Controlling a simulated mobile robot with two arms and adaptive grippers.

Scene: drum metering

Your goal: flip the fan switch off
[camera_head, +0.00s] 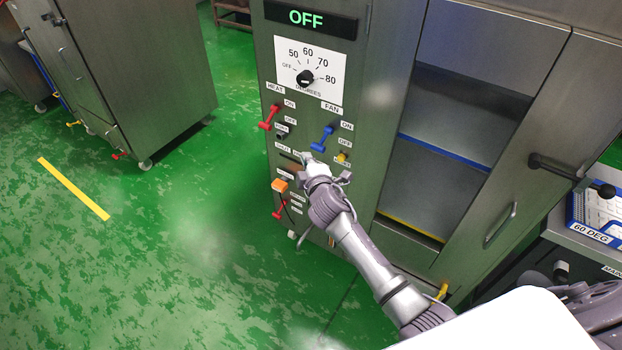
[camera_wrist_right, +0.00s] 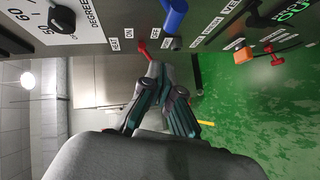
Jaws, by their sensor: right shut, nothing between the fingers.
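The fan switch (camera_head: 322,138) is a blue lever on the steel cabinet front, under the FAN label and beside ON and OFF labels. Its handle slants down to the left; I cannot tell its setting for sure. It also shows at the top of the right wrist view (camera_wrist_right: 174,14). My right gripper (camera_head: 308,160) is shut and empty, just below the blue lever in the head view. In the right wrist view its closed fingertips (camera_wrist_right: 154,68) point at the panel, apart from the blue lever. My left gripper is not in view.
A red heat lever (camera_head: 269,117) sits left of the fan switch. Above are a black temperature dial (camera_head: 306,78) and a green OFF display (camera_head: 309,18). An orange switch (camera_head: 280,185) is below left. A door handle (camera_head: 570,173) sticks out at right.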

